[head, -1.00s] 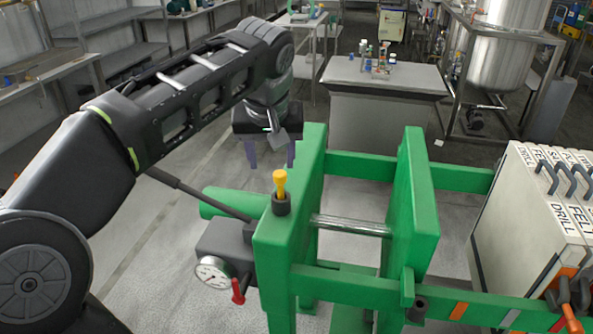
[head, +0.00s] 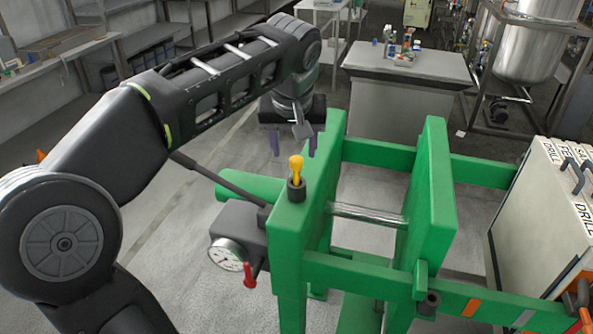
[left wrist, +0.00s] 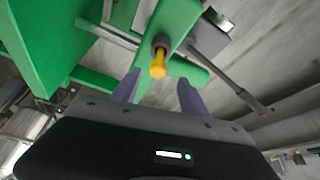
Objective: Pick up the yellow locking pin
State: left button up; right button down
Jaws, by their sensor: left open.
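The yellow locking pin (head: 296,168) stands upright in a dark collar (head: 296,188) on top of the near-left post of the green frame (head: 285,225). My left gripper (head: 294,147) is open and empty, its two fingers pointing down, and appears above and behind the pin in the head view. In the left wrist view the pin (left wrist: 158,65) shows beyond the fingertips, between the two fingers (left wrist: 158,86) in the picture and apart from both. My right gripper is not in view.
A pressure gauge (head: 228,254) and a red handle (head: 250,274) sit on the frame's left side. A grey table (head: 405,65) with small items is behind the frame.

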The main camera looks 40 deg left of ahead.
aim_at(296, 159)
pick_arm(q)
jog(key=x, duration=0.5)
jog(key=shift+w+d+f+p, duration=0.15)
jog(key=shift+p, duration=0.25)
jog(key=shift+c, duration=0.3)
grip_shut()
dwell(0.3)
